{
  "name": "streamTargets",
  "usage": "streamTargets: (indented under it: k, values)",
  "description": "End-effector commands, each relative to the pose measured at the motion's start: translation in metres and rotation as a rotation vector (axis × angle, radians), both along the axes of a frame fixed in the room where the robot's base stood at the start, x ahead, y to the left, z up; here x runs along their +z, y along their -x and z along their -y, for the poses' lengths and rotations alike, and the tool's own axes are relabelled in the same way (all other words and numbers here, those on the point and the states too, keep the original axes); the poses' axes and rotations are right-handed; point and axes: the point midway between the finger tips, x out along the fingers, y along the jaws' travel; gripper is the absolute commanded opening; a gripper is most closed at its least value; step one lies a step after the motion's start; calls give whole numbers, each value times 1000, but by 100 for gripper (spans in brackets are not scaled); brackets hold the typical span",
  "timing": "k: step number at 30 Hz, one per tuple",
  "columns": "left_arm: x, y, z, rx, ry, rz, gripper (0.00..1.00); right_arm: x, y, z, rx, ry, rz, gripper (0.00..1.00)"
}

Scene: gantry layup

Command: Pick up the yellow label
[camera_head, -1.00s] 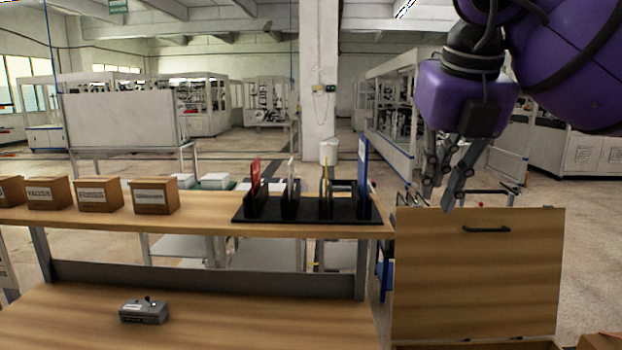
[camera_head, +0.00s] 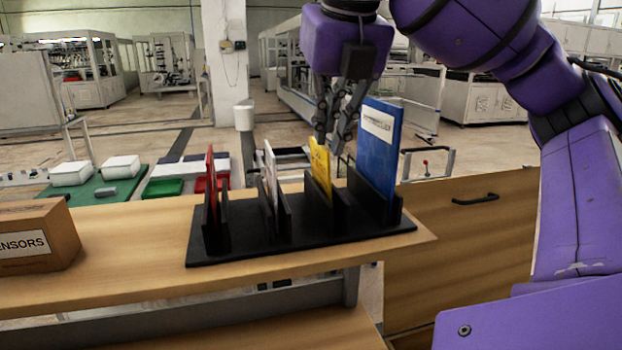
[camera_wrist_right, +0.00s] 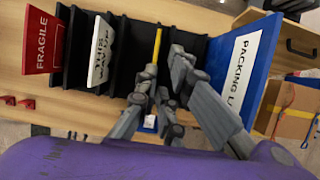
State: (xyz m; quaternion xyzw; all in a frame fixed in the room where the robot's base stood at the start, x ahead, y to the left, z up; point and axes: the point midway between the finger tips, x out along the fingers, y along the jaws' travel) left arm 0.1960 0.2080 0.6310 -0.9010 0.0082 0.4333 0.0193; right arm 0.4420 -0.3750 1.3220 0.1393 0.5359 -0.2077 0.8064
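The yellow label (camera_head: 320,166) stands upright in a slot of the black rack (camera_head: 300,240), between the white label (camera_head: 270,173) and the blue label (camera_head: 378,150). My right gripper (camera_head: 334,140) is above and behind the yellow label in the head view. In the right wrist view the yellow label (camera_wrist_right: 157,46) shows as a thin strip edge-on, and the right gripper (camera_wrist_right: 162,85) has its fingers apart near it with nothing between them that I can make out. My left gripper is not in view.
A red label (camera_head: 210,185) stands at the rack's left end. A cardboard box (camera_head: 38,237) is on the shelf to the left. A wooden panel with a black handle (camera_head: 470,240) is to the right. The shelf between box and rack is clear.

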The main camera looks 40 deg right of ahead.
Motion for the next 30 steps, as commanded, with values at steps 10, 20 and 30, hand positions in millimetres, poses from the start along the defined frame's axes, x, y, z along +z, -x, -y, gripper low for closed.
streamTargets:
  k: [10,20,30]
  values:
    - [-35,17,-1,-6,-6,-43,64,-53,-9,7,-1,4,-28,9]
    - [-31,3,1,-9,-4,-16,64,-71,-17,10,6,0,-24,9]
    - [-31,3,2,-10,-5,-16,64,-67,-18,9,5,-3,-13,0]
